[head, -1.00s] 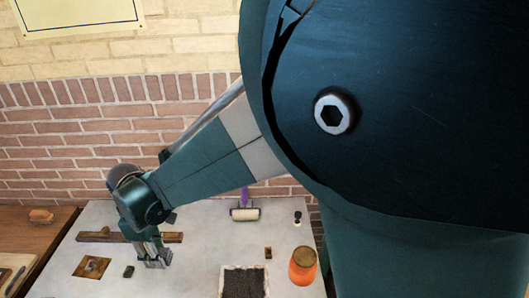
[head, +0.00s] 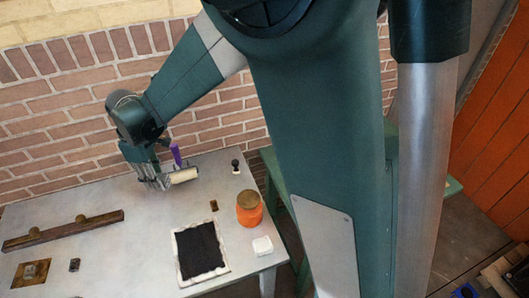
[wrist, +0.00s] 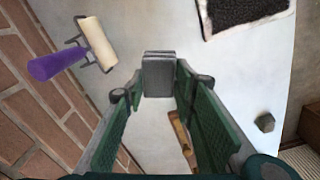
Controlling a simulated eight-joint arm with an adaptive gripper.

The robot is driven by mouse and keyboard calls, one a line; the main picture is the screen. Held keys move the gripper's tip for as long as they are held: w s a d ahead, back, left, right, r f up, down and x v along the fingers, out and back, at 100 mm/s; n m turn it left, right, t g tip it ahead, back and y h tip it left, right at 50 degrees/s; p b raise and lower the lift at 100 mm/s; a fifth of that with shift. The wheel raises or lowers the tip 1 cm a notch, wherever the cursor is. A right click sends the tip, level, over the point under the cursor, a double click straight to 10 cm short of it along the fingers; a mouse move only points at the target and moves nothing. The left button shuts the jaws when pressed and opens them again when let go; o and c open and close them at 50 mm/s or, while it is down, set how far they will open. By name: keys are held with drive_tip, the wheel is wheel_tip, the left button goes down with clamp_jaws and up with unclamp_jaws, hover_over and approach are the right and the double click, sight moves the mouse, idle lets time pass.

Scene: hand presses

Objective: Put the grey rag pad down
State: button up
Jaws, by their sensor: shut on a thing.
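My gripper (head: 158,183) is at the back of the pale table, just left of a roller. In the wrist view my gripper (wrist: 158,78) is shut, with a small grey block-like pad (wrist: 158,75) between its fingertips. I take this for the grey rag pad; its edges are hard to tell from the fingertips. In the head view it is too small to make out. I cannot tell whether it touches the table.
The roller (head: 184,175) with a purple handle (wrist: 55,65) is close by. A black mat (head: 201,250), orange jar (head: 249,209), white block (head: 262,246), wooden bar (head: 65,230), brown plate (head: 31,273) and dark block (head: 74,265) stand on the table. A brick wall (head: 70,110) rises behind.

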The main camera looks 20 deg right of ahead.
drive_tip(key=w+d+m, duration=0.2)
drive_tip(key=w+d, duration=0.3)
drive_tip(key=d, duration=0.6)
drive_tip(key=w+d+m, duration=0.2)
drive_tip(key=w+d, duration=0.3)
drive_tip(key=d, duration=0.6)
drive_tip(key=w+d+m+b, duration=0.2)
drive_tip(key=d+m, duration=0.2)
drive_tip(key=d, duration=2.3)
drive_tip(key=s+d+m, duration=0.2)
drive_tip(key=s+d, duration=0.4)
drive_tip(key=d, duration=0.7)
drive_tip(key=s+d+m+b, duration=0.15)
drive_tip(key=s+d, duration=0.35)
drive_tip(key=d, duration=0.8)
drive_tip(key=s+d+m, duration=0.2)
drive_tip(key=s+d, duration=0.4)
drive_tip(key=d, duration=0.7)
wheel_tip(320, 180, down, 11)
drive_tip(key=shift+d+r, duration=0.15)
drive_tip(key=shift+d, duration=0.15)
drive_tip(key=shift+w, duration=0.1)
drive_tip(key=shift+f, duration=3.15)
drive_tip(key=shift+f, duration=0.1)
